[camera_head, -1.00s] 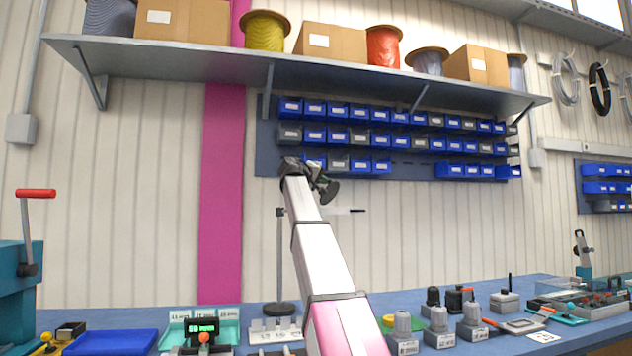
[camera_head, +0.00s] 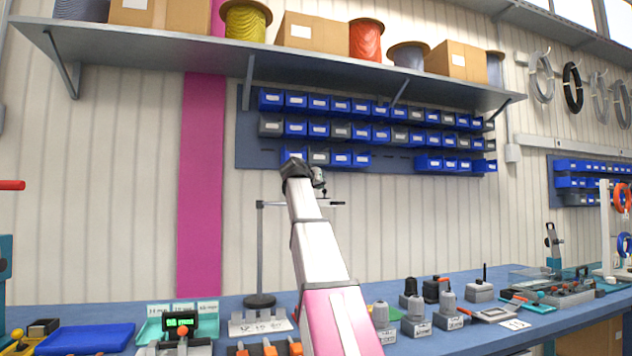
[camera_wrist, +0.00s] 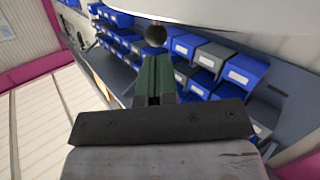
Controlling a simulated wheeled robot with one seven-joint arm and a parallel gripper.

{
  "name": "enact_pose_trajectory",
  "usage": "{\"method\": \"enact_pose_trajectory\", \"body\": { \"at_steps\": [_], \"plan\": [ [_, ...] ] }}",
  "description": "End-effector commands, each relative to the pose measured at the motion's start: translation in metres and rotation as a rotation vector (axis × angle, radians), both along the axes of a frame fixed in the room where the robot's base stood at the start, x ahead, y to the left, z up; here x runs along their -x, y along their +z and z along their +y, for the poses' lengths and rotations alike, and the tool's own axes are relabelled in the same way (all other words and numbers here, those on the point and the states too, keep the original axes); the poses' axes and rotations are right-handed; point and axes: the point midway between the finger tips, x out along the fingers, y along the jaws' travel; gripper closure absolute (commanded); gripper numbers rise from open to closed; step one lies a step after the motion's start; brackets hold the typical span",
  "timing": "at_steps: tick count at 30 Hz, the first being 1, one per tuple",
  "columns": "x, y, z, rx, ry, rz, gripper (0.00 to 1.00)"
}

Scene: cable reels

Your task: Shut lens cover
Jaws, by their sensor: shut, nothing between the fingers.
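A stand with a grey upright pole (camera_head: 260,250) and a dark round foot rises from the back of the bench. A thin, light flat head (camera_head: 332,204) with a dark end lies level at the pole's top height; I take it for the lens part, seen edge-on. My gripper (camera_head: 320,186) is just above this head, partly hidden by my arm; whether it touches cannot be told. In the wrist view my shut, empty fingers (camera_wrist: 155,78) point at a dark round knob (camera_wrist: 155,36). A large pale curved surface (camera_wrist: 215,10) spans the top there. The cover's outline is unclear.
Blue and grey bins (camera_head: 370,132) hang on the wall behind my gripper. A shelf (camera_head: 300,72) with reels and boxes is above. Below, the bench (camera_head: 240,310) holds a blue tray (camera_head: 85,338), a green-display device (camera_head: 181,325) and several grey-topped fittings (camera_head: 415,308).

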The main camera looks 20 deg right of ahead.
Motion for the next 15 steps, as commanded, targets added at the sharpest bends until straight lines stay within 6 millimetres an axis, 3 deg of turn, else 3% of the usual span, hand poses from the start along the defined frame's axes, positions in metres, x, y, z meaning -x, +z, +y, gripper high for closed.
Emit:
{"method": "enact_pose_trajectory", "body": {
  "at_steps": [15],
  "plan": [
    [0.0034, -0.0093, -0.0036, 0.004, 0.000, 0.004, 1.00]
  ]
}}
